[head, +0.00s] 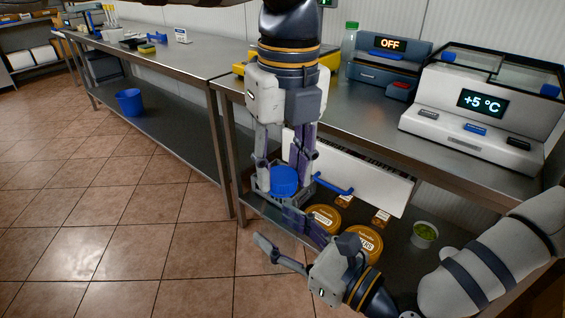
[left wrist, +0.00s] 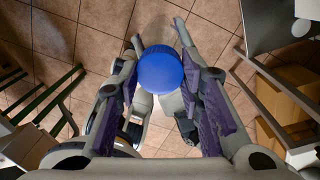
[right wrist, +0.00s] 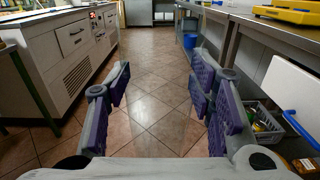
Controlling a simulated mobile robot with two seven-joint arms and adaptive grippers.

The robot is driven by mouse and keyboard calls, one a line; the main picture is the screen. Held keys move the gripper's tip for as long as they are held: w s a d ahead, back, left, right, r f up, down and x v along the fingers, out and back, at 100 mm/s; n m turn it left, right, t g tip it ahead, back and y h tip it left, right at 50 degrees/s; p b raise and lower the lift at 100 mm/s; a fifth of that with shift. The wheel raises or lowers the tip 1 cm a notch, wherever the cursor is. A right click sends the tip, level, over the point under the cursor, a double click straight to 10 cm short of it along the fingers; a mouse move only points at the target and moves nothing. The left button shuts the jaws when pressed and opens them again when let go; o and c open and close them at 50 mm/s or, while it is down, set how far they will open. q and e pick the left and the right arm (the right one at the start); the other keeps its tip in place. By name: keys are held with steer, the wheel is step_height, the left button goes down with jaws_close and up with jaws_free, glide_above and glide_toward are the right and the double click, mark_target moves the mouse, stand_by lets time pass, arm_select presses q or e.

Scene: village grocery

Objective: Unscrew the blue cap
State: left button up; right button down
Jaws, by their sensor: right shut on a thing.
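The blue cap (head: 285,180) is round and sits between the fingers of my left gripper (head: 283,172), which points straight down. The cap also shows in the left wrist view (left wrist: 161,69), between the left fingertips, which stand apart on either side; I cannot tell whether they touch it. My right gripper (head: 288,240) reaches in from the lower right below the cap, shut on the capped container. The container's body is hardly visible behind the fingers. In the right wrist view the right fingers (right wrist: 165,90) stand wide and the cap is not seen.
A steel counter (head: 350,115) carries a device reading OFF (head: 385,70), a white +5 °C unit (head: 480,105) and a green-capped bottle (head: 349,45). Jars with gold lids (head: 362,243) and a green-filled cup (head: 424,235) stand on the lower shelf. The tiled floor at left is clear.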

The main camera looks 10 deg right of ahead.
arm_select(q)
steer(key=n, duration=0.5)
jaws_close()
steer(key=n, duration=0.4)
steer(key=shift+r+n, duration=0.1)
steer(key=shift+n, duration=0.2)
steer(key=n, duration=1.6)
steer(key=o, duration=1.3)
jaws_free()
